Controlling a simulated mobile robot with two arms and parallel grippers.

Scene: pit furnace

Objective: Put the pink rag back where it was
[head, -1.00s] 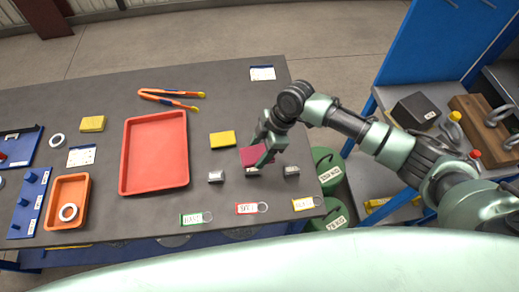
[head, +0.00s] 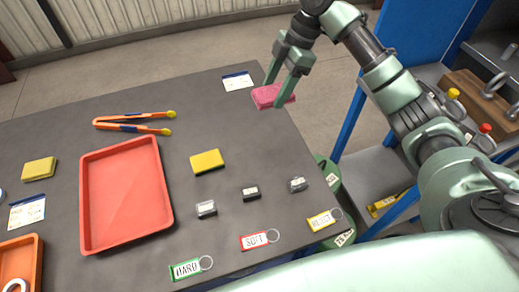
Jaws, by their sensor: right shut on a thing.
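The pink rag (head: 268,96) is in my right gripper (head: 283,88), at the back right of the grey table (head: 230,112), near its right edge. The gripper's fingers point down and are shut on the rag, covering part of it. I cannot tell whether the rag touches the table top or hangs just above it. My left gripper is not in view.
A white card (head: 237,81) lies just left of the rag. Yellow sponges (head: 207,161), a red tray (head: 127,195), orange tongs (head: 130,122), several small metal blocks (head: 251,193) and labelled tags (head: 260,240) lie on the table. A blue-framed shelf (head: 400,140) stands right.

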